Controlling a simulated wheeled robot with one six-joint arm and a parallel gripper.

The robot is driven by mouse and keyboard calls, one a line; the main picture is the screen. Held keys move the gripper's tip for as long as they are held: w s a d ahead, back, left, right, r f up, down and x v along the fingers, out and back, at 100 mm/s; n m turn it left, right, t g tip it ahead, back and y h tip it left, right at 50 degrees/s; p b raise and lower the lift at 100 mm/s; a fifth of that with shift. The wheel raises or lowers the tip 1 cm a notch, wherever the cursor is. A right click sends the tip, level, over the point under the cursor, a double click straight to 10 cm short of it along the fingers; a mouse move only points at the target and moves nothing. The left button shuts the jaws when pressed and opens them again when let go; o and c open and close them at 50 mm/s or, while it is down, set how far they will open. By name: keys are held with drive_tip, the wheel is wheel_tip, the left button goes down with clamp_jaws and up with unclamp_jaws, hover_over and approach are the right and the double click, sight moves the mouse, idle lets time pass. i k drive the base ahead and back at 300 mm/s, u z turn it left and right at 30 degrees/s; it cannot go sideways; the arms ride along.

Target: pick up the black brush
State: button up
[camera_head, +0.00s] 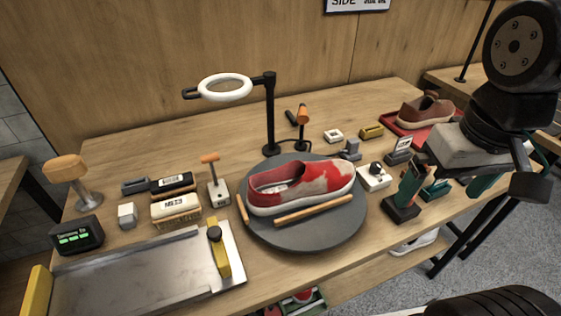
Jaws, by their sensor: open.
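The black brush (173,184) lies on the workbench left of centre, its dark top carrying a pale label. It sits just behind a cream-topped brush (176,207) with tan bristles, which hides part of its near side. My gripper (476,172) is at the right of the view, above the bench's right end, far from the black brush. It is open and I see nothing held in it. Its fingers overlap teal items behind them, so their exact outline is hard to tell.
A red and white sneaker (325,183) rests on a round dark turntable (303,240). A ring lamp (270,115) stands behind it. Near the black brush are a small grey block (135,186), a white cube (127,215) and an orange-handled tool (217,190). A metal tray (135,275) lies in front.

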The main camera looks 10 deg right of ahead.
sight(170, 186)
drive_tip(key=u, duration=0.35)
drive_tip(key=k, duration=1.1)
drive_tip(key=u, duration=1.4)
drive_tip(key=i, duration=0.8)
drive_tip(key=z, duration=0.55)
drive_tip(key=i, duration=0.7)
drive_tip(key=z, duration=0.65)
